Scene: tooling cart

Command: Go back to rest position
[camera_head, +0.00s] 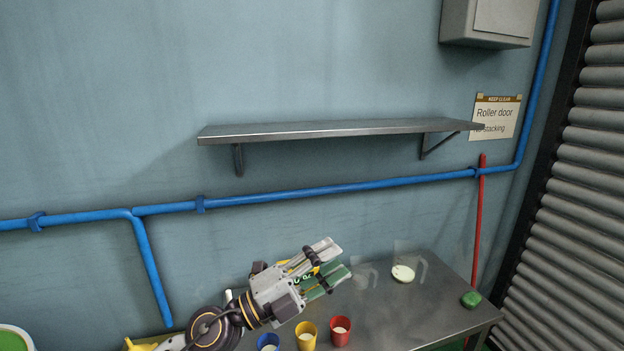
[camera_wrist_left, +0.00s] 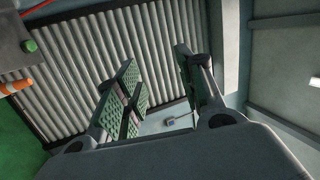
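My left gripper (camera_head: 336,261) is above the metal table (camera_head: 405,318), pointing to the right and slightly up in the head view. Its two fingers with green pads stand apart, with nothing visible between them. In the left wrist view the left gripper (camera_wrist_left: 160,78) also shows a clear gap between its fingers, with the roller door behind. My right gripper is in neither view.
A blue cup (camera_head: 268,342), a yellow cup (camera_head: 306,337) and a red cup (camera_head: 340,332) stand along the table's front. A clear jug (camera_head: 404,273) and a green object (camera_head: 471,300) are farther right. A bare shelf (camera_head: 330,130) is on the wall above.

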